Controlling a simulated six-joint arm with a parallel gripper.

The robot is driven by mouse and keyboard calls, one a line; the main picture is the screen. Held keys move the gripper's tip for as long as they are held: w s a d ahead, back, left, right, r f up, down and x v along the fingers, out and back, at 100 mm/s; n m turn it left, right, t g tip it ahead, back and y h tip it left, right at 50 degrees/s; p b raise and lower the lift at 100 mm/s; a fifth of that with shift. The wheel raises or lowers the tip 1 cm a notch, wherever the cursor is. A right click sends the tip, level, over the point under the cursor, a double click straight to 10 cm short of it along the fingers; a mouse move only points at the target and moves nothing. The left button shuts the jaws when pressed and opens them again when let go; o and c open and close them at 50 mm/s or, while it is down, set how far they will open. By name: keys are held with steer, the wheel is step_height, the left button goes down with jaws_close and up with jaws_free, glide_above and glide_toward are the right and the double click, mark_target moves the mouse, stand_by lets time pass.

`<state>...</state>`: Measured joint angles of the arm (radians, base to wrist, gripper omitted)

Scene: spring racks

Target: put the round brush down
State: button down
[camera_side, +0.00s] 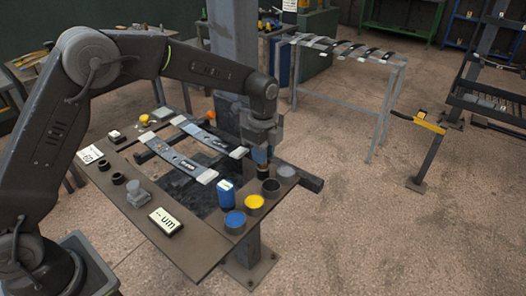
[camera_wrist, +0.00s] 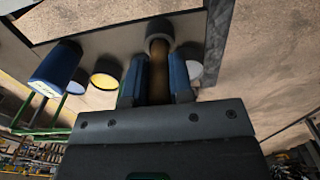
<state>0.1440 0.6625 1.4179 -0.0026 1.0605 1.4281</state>
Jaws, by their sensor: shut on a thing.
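My gripper (camera_side: 262,160) is over the right end of the bench, shut on the round brush. In the wrist view my gripper (camera_wrist: 159,88) has its two blue fingers on either side of the brush's brown handle (camera_wrist: 159,76). The far end of the brush reaches the dark round cup (camera_wrist: 160,28); the bristles are hidden. In the side view the brush is a small dark shape (camera_side: 261,169) just under my fingers, over or at the dark cup (camera_side: 271,188). I cannot tell how deep it sits.
Near the dark cup stand a yellow-topped pot (camera_side: 254,203), a blue-topped pot (camera_side: 235,221), a grey-topped pot (camera_side: 287,171) and a blue can (camera_side: 226,194). Two leaf springs (camera_side: 183,161) lie across the bench. A steel post (camera_side: 232,60) rises close behind my gripper.

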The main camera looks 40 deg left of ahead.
steer(key=shift+f, duration=0.15)
steer(key=c, duration=1)
jaws_free()
